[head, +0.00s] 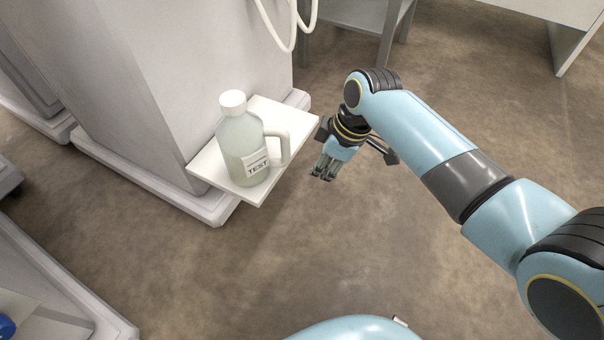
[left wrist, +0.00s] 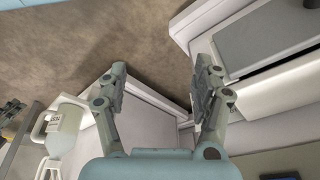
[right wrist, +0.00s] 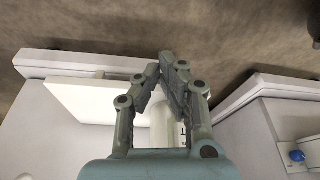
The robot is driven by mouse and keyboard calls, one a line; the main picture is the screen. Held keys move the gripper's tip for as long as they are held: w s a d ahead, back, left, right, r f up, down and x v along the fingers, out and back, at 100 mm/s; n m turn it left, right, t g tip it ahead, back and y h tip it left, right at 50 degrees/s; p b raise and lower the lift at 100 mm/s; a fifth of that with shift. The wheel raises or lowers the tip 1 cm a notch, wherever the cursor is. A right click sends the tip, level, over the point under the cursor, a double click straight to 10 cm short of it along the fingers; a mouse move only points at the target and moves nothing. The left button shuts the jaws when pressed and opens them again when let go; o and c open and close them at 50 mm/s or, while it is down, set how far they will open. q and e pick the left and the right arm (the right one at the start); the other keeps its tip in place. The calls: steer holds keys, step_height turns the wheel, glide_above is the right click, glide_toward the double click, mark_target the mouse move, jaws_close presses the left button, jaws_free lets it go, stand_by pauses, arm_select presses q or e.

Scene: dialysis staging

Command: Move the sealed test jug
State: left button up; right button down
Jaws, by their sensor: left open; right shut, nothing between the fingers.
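The sealed test jug (head: 240,135) is a translucent white bottle with a white cap, a side handle and a TEST label. It stands upright on a small white shelf (head: 212,173). My right gripper (head: 322,176) is shut and empty, to the right of the jug's handle and apart from it. In the right wrist view its fingertips (right wrist: 167,57) meet, and part of the jug (right wrist: 160,122) shows behind the fingers. My left gripper (left wrist: 160,72) is open and empty. The jug (left wrist: 67,128) shows at the left of that view. The left gripper is outside the head view.
The shelf juts from a tall grey-white machine (head: 130,80) with a plinth. White tubing (head: 290,40) hangs at its upper right. Another pale unit (head: 45,275) stands at lower left. Table legs (head: 390,35) stand behind my right arm. The brown floor right of the shelf is clear.

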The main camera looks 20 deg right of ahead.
arm_select(q)
steer(key=w+f+t+b, duration=0.2)
steer(key=shift+w+d+f+t, duration=0.15)
steer(key=shift+w+d+t, duration=0.15)
steer(key=shift+t, duration=0.1)
arm_select(e)
steer(key=w+a, duration=0.1)
steer(key=w+a+f, duration=0.1)
steer(key=a, duration=0.1)
steer(key=shift+w+a, duration=0.15)
steer(key=shift+w, duration=0.25)
arm_select(q)
steer(key=r, duration=0.1)
steer(key=s+r+g+p, duration=0.1)
steer(key=r+g, duration=0.1)
steer(key=shift+s, duration=0.25)
arm_select(e)
steer(key=shift+w+a, duration=0.75)
steer(key=shift+a, duration=0.1)
arm_select(q)
steer(key=shift+p, duration=0.3)
